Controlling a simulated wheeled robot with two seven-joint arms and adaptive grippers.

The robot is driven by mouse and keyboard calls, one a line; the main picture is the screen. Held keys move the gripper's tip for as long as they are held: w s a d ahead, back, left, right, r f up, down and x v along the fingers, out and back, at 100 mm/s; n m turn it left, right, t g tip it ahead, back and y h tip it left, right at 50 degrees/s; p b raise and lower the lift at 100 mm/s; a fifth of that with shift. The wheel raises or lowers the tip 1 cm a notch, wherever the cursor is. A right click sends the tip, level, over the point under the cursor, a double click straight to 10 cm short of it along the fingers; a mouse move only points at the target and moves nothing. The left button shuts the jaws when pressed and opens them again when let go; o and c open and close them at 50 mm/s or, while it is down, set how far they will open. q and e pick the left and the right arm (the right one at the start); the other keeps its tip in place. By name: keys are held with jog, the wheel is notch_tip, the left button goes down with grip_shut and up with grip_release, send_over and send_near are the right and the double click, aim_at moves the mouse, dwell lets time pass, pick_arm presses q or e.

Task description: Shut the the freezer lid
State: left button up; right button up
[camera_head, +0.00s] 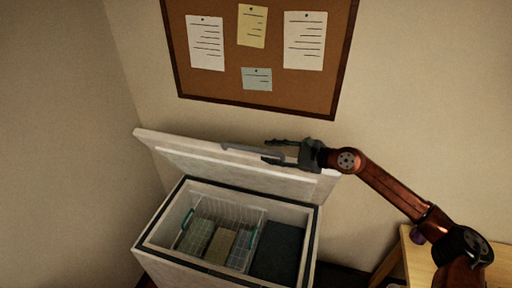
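The white chest freezer (165,245) stands against the back wall with its inside in view. Its lid (185,150) is raised and tilted back towards the wall. A grey handle strip (240,148) runs along the lid's upper edge. My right gripper (267,150) reaches in from the right at the lid's upper edge, beside the right end of the handle strip. Its fingers are apart and point left, with nothing clearly held between them. I cannot tell whether they touch the lid or handle. My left gripper is not in view.
A wire basket (240,212) with packages and a dark block (278,250) are inside the freezer. A cork board (270,75) with pinned papers hangs above. A wooden table (415,262) stands at the lower right. The left wall is close to the freezer.

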aim_at(258, 150)
jog(key=x, duration=0.3)
jog(key=p+x, duration=0.1)
jog(key=x, duration=0.1)
jog(key=shift+a+r, duration=0.15)
jog(key=shift+a, duration=0.35)
jog(key=shift+w+a+p, duration=0.15)
jog(key=shift+a+p, duration=0.05)
jog(key=shift+p, duration=0.1)
jog(key=shift+w+f, duration=0.1)
jog(key=shift+f, duration=0.15)
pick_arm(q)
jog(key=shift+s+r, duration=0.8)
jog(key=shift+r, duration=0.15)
pick_arm(e)
grip_shut()
